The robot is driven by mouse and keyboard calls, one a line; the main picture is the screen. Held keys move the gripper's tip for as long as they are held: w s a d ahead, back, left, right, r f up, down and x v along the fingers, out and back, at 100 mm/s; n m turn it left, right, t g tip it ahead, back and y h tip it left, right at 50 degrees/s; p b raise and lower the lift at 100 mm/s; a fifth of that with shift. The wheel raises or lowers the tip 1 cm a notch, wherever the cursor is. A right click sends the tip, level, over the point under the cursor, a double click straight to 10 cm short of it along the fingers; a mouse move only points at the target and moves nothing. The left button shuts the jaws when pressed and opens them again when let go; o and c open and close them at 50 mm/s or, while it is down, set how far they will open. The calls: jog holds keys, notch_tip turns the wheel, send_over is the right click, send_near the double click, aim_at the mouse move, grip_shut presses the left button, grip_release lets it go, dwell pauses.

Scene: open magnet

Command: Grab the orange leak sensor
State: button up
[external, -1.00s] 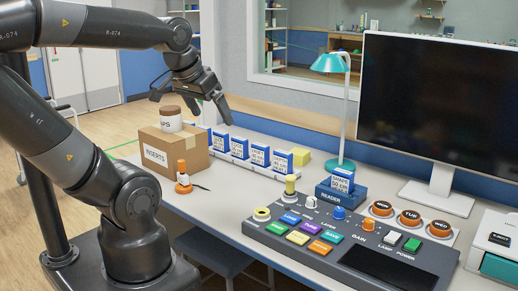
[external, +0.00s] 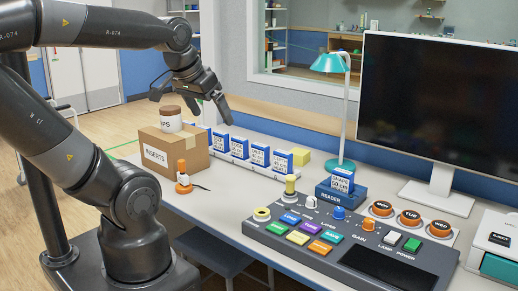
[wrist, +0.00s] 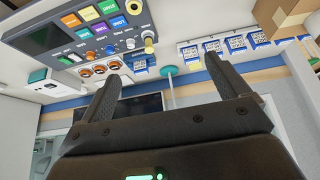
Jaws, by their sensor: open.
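A small orange object with a white band (external: 183,178), which looks like the leak sensor, stands upright on the desk in front of the cardboard box. A short dark cord lies beside its base. My gripper (external: 190,97) is up above the back of the desk, beyond and above the box, well apart from the sensor. In the wrist view my gripper (wrist: 162,70) has its two fingers spread wide with nothing between them. I cannot make out the sensor in the wrist view.
The INSERTS box (external: 170,147) carries a brown-lidded jar (external: 171,121). Several blue-and-white cartridges (external: 240,149) stand in a row behind. A control console (external: 340,240), teal lamp (external: 331,63), reader (external: 340,193) and monitor (external: 440,110) fill the right. Orange day-labelled caps (external: 410,217) sit near the monitor.

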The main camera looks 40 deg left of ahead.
jog(key=shift+c, duration=0.3)
jog(key=c, duration=0.9)
jog(key=shift+c, duration=0.2)
jog(key=n+g, duration=0.2)
jog(key=g, duration=0.4)
send_over(183, 160)
notch_tip(183, 160, down, 18)
jog(key=shift+d+r, duration=0.1)
jog(key=shift+r, duration=0.1)
jog(key=f, duration=0.5)
jog(key=shift+a+f, duration=0.2)
jog(key=shift+s+f, duration=0.15)
jog(key=shift+f, duration=1.3)
jog(key=shift+s+f, duration=0.15)
jog(key=shift+f, duration=1.3)
